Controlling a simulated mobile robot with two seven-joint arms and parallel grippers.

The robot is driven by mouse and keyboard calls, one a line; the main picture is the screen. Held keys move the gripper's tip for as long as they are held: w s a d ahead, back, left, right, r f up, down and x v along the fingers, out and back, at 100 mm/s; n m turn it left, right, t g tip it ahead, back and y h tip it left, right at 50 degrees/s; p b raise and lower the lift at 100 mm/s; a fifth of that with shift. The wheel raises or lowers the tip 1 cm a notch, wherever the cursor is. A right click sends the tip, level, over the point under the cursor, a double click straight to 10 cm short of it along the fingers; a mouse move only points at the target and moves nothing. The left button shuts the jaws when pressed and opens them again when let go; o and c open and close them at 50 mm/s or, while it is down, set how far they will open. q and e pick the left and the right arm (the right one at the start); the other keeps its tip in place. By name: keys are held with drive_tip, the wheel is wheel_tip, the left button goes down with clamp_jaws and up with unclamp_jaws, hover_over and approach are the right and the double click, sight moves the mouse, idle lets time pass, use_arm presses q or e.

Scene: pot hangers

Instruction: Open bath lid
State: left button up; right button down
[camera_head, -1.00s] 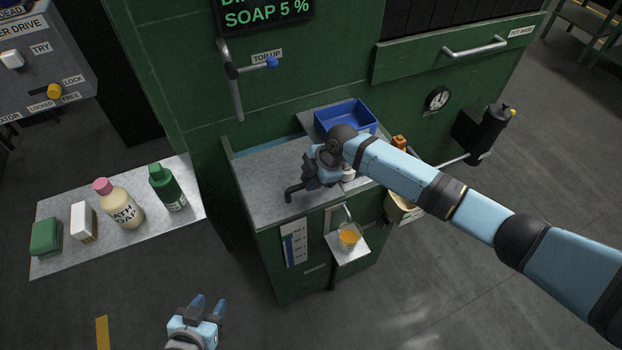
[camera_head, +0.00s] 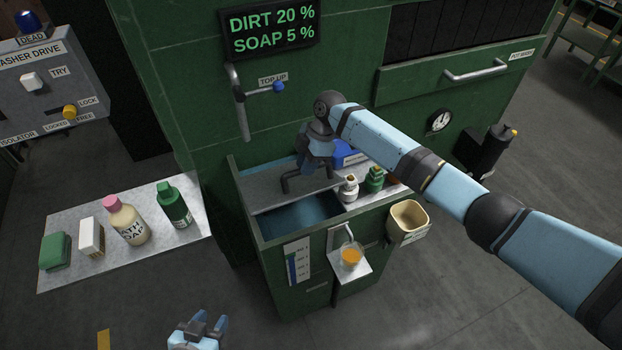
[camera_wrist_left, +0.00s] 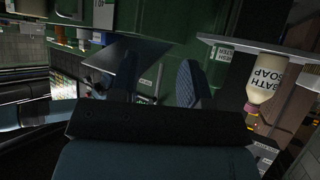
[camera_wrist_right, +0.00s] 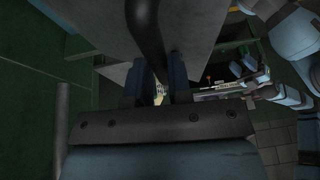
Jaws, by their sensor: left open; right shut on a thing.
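The bath lid (camera_head: 262,190) is a grey metal plate on the green bath, with a dark bent handle (camera_head: 291,183) at its front. It has slid back, and the blue-dark bath opening (camera_head: 298,215) shows in front of it. My right gripper (camera_head: 312,165) is shut on the handle at the lid. In the right wrist view the dark handle bar (camera_wrist_right: 150,40) runs between the fingers (camera_wrist_right: 160,85). My left gripper (camera_head: 200,325) is open and empty, low in front of the bath, away from everything.
Small bottles (camera_head: 350,188) and a blue tray (camera_head: 350,152) stand beside the lid. A cup of amber liquid (camera_head: 351,255) sits on a front bracket beside a cream bin (camera_head: 408,220). A side shelf (camera_head: 60,280) carries a bath soap bottle (camera_head: 128,222), a green bottle (camera_head: 174,205) and blocks.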

use_arm(q)
drive_tip(key=shift+s+f, duration=0.1)
drive_tip(key=shift+f, duration=0.2)
use_arm(e)
drive_tip(key=shift+w+a+r, duration=0.2)
drive_tip(key=shift+w+r, duration=0.35)
drive_tip(key=shift+w, duration=0.05)
drive_tip(key=shift+w+a+r, duration=0.15)
drive_tip(key=shift+w+r, duration=0.35)
drive_tip(key=shift+w, duration=0.1)
use_arm(q)
drive_tip(key=shift+c, duration=0.2)
use_arm(e)
drive_tip(key=shift+f, duration=0.1)
